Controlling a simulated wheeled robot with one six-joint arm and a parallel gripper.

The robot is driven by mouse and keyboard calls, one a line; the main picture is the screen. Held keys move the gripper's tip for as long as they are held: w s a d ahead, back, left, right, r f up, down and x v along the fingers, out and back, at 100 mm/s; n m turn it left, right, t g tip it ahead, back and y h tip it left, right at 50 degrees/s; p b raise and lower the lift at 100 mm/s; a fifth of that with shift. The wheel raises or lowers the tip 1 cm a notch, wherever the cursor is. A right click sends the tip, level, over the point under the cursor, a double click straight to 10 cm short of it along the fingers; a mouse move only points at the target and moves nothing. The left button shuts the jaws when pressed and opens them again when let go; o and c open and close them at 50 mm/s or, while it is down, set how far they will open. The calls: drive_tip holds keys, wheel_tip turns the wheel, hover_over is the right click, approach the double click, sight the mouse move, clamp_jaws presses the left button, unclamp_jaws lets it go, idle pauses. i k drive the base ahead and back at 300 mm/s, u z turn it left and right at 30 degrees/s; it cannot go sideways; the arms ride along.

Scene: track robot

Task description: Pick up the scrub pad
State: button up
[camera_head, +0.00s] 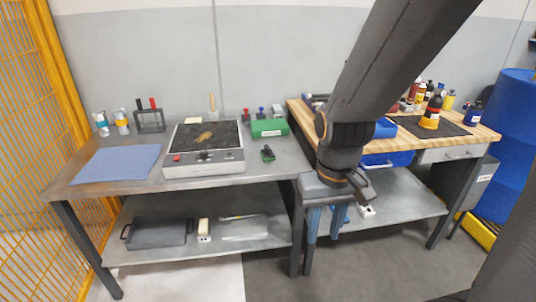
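I cannot surely tell which thing is the scrub pad. A small dark green item (268,153) lies on the right part of the grey metal bench (288,160), and a flat green block with a pale label (270,128) lies behind it. A small pale yellow pad-like piece (193,121) lies behind the hot plate. My gripper (325,238) points down in front of the gap between the two benches, right of these items and away from them. Its two blue-grey fingers are apart, with nothing seen between them.
A hot plate (204,163) with a dark, stained top and a blue mat (117,164) fill the left bench. Cans and a small rack (150,121) stand behind. A wooden-topped bench (470,140) with bottles is at right. A yellow mesh fence (35,130) borders the left.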

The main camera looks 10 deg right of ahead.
sight(267, 153)
drive_tip(key=k, duration=0.55)
drive_tip(key=u, duration=0.8)
drive_tip(key=i, duration=1.5)
drive_tip(key=z, duration=0.8)
drive_tip(key=i, duration=0.65)
drive_tip(key=z, duration=0.6)
